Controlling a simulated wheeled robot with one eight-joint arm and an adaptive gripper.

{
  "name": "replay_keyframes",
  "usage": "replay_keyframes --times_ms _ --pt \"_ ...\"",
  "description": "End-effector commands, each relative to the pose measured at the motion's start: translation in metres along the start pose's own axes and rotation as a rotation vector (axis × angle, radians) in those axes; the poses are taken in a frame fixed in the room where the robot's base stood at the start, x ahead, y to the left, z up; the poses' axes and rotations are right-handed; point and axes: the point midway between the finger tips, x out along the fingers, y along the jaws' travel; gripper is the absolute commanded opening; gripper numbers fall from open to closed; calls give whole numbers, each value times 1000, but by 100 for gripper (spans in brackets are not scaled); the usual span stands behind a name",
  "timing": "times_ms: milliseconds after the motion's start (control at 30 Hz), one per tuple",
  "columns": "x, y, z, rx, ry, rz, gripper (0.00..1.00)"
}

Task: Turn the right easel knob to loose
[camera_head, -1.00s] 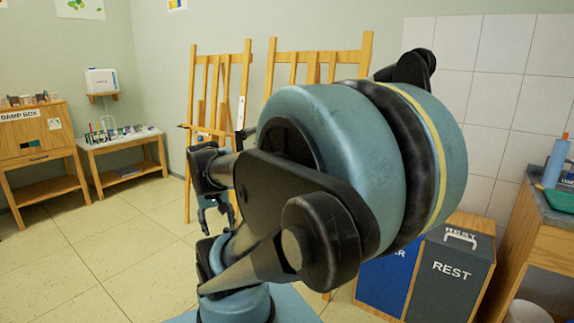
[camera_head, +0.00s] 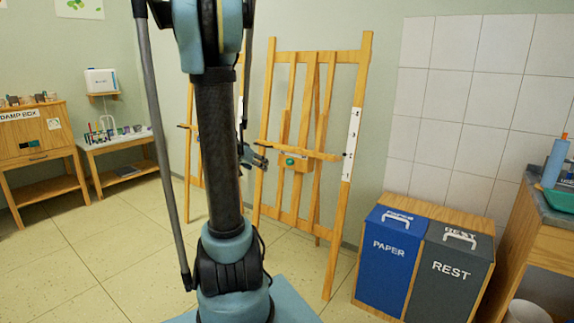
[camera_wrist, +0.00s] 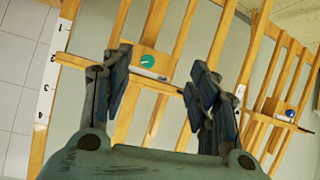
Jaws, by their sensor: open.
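The right easel (camera_head: 364,75) is a wooden frame standing in the middle of the head view. Its round green knob (camera_head: 289,161) sits on a wooden block at the crossbar. My gripper (camera_head: 262,160) is just left of this knob in the head view, with a visible gap between. In the wrist view, which looks turned over, the green knob (camera_wrist: 147,61) appears between the two open fingers of my gripper (camera_wrist: 157,72), beyond the tips. The fingers are empty. The knob's turn position is too small to read.
The left easel (camera_head: 187,127) stands partly behind my arm; its blue knob (camera_wrist: 290,113) shows in the wrist view. A blue paper bin (camera_head: 385,262) and a grey rest bin (camera_head: 452,283) stand right of the right easel. Floor is open at left.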

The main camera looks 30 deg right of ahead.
Motion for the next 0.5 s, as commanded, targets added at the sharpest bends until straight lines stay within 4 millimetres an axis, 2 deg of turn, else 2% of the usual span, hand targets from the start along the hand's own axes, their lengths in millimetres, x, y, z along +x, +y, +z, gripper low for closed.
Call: replay_keyframes --times_ms 33,200,300,500 --pt "15 -1 -10 26 29 12 54" --pt "56 -2 -36 107 126 38 54" --pt "75 -1 -47 143 171 46 54" --pt "96 0 -57 183 222 51 54"
